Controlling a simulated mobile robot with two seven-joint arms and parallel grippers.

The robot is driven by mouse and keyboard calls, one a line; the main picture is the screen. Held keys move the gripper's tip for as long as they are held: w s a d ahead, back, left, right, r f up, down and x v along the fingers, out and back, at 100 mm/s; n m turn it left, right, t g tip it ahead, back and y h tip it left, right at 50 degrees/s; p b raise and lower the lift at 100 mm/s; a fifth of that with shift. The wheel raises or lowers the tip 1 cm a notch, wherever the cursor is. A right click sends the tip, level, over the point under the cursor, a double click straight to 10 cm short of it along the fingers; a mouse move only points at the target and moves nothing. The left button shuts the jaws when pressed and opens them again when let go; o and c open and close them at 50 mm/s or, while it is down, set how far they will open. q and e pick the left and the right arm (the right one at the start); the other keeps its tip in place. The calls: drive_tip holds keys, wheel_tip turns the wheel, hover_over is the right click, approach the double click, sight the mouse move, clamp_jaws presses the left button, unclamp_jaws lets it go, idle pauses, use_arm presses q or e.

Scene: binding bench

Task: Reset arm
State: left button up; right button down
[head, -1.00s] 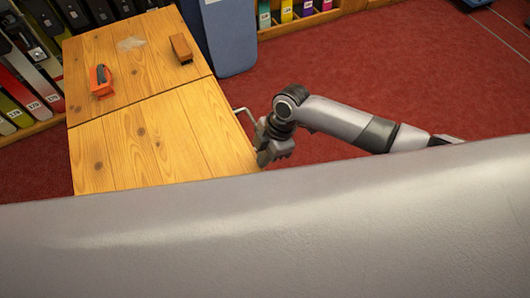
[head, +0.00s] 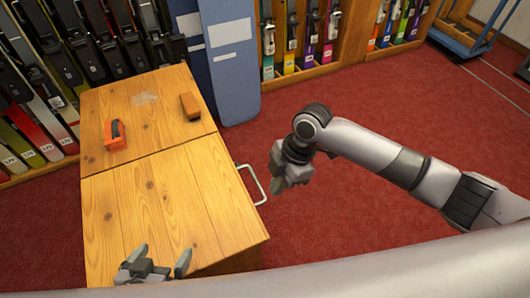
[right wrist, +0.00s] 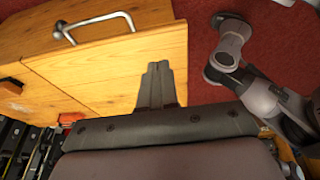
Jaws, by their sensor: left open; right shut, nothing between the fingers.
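My left gripper (head: 160,260) shows at the bottom left of the head view, over the near end of the wooden bench (head: 150,215). Its fingers are spread and nothing is between them. My right gripper (head: 280,184) appears just right of the bench's right edge in the head view, with red floor behind it.
An orange-red tool (head: 115,135) and a brown block (head: 190,105) lie on the bench's far half. A metal handle (head: 254,186) sticks out from its right side. Red carpet (head: 330,95) is open to the right.

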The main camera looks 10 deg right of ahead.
drive_tip(key=s+a+f+m+t+y, duration=0.4)
drive_tip(key=s+m+t, duration=0.1)
drive_tip(key=m, duration=0.4)
drive_tip(key=s+d+m+t+h, duration=0.25)
drive_tip(key=s+d+m, duration=0.2)
drive_tip(key=d, duration=0.35)
drive_tip(key=s+d+m+t+h, duration=0.2)
drive_tip(key=s+d+m+t, duration=0.15)
drive_tip(key=d+m, duration=0.3)
wheel_tip(320, 180, up, 10)
drive_tip(key=d+p, duration=0.1)
drive_tip(key=p, duration=1.2)
drive_tip(key=shift+w+d+r+n+h+p, duration=0.15)
drive_tip(key=shift+d+n+h+p, duration=0.15)
drive_tip(key=shift+n+h, duration=0.1)
